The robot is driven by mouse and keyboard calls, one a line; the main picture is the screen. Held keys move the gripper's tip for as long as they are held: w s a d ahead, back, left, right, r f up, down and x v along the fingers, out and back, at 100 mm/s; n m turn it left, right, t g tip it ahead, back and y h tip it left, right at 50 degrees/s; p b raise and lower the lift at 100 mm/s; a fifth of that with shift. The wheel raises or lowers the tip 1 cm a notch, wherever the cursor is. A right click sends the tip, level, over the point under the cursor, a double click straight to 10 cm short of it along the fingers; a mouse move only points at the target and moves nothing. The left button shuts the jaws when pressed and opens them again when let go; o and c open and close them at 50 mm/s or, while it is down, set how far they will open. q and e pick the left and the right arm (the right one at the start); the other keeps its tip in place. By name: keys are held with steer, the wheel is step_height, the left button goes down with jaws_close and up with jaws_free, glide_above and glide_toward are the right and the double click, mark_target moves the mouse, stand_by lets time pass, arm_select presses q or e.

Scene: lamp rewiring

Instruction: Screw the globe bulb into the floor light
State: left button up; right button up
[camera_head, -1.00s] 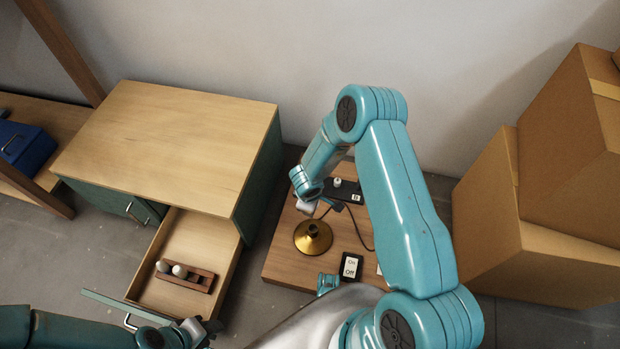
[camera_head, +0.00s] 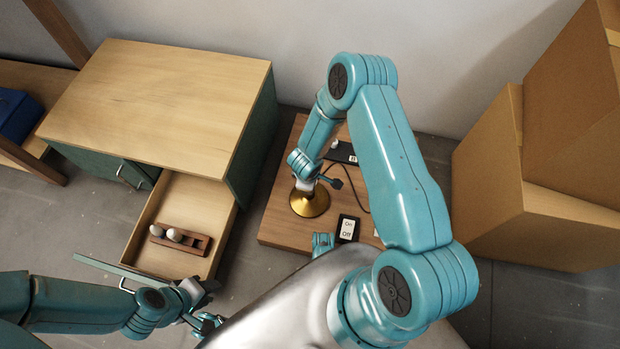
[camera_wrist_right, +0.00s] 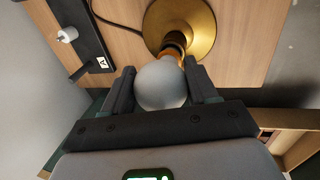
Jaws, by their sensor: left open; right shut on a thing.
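The globe bulb (camera_wrist_right: 162,86) is a pale round ball in the right wrist view. My right gripper (camera_wrist_right: 164,88) is shut on it, with one dark finger on each side. The floor light (camera_head: 311,206) has a round brass base and stands on a wooden board. In the wrist view its short stem and socket (camera_wrist_right: 173,47) reach up to the bulb's far side. The bulb is in line with the socket; its lower end is hidden, so I cannot tell whether the threads engage. My left gripper (camera_head: 206,306) is open and empty, near the drawer's front.
An open drawer (camera_head: 215,215) under the wooden cabinet (camera_head: 160,105) holds a brown rack (camera_head: 200,245) with white bulbs. On the board (camera_head: 275,225) are an On/Off switch (camera_head: 347,228) and a black power strip (camera_head: 342,153) with a cable. Cardboard boxes (camera_head: 530,220) stand at the right.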

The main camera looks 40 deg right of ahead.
steer(key=shift+f, duration=0.45)
stand_by(0.4)
steer(key=shift+f, duration=0.15)
stand_by(0.6)
steer(key=shift+o, duration=1.2)
steer(key=shift+c, duration=1)
steer(key=m+p, duration=0.2)
steer(key=m, duration=0.1)
steer(key=m+g, duration=0.1)
steer(key=shift+a+r+p, duration=0.1)
steer(key=shift+r+p, duration=0.15)
steer(key=shift+p, duration=0.15)
steer(key=m, duration=0.4)
steer(key=shift+s+f+g+h, duration=0.15)
steer(key=shift+f+g+h, duration=0.15)
steer(key=shift+g, duration=0.1)
